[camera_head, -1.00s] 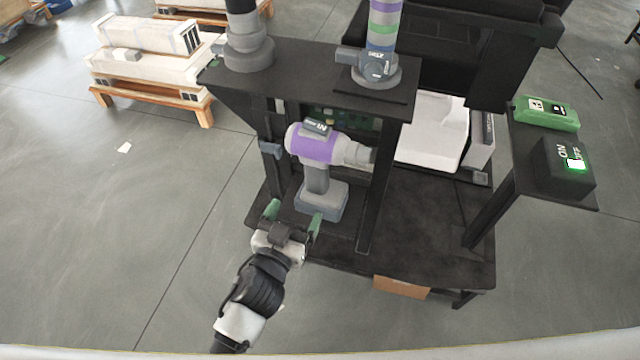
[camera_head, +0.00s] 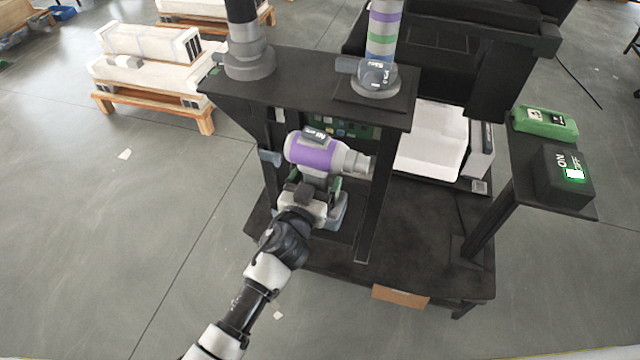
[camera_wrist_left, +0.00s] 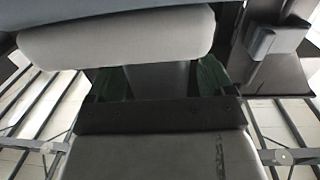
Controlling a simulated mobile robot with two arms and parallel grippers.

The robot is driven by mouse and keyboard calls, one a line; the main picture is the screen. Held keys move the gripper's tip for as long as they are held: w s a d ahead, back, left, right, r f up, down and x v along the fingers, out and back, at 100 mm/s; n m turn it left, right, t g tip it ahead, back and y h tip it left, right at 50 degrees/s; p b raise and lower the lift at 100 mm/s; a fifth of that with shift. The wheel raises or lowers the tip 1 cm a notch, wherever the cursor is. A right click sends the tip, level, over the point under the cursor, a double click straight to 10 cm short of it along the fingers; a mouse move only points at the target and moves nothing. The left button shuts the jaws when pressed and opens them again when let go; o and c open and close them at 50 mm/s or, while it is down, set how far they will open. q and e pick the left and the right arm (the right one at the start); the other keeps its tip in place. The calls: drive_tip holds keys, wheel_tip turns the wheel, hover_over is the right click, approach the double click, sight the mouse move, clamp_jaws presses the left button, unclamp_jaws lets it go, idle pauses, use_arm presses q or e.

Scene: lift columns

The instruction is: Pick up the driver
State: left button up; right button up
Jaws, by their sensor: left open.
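The driver (camera_head: 313,152) has a purple and grey body, a grey nose pointing right and a grey-blue battery base (camera_head: 335,212). It stands upright on the lower black shelf of the stand. My left gripper (camera_head: 319,186) is open, with its green fingers on either side of the driver's handle below the purple body. In the left wrist view the grey handle (camera_wrist_left: 160,80) shows between the two dark green fingers. The gripper hides most of the handle in the head view, and I cannot tell whether the fingers touch it. My right gripper is not in view.
Black posts (camera_head: 373,215) and an upper shelf (camera_head: 300,85) frame the driver. Two lift columns (camera_head: 247,50) (camera_head: 380,60) stand on that shelf. A white bin (camera_head: 430,145) and an ON/OFF box (camera_head: 563,175) are at the right.

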use_arm(q)
drive_tip(key=c, duration=1.3)
drive_tip(key=shift+r, duration=0.15)
drive_tip(key=shift+c, duration=0.3)
drive_tip(key=shift+r, duration=0.1)
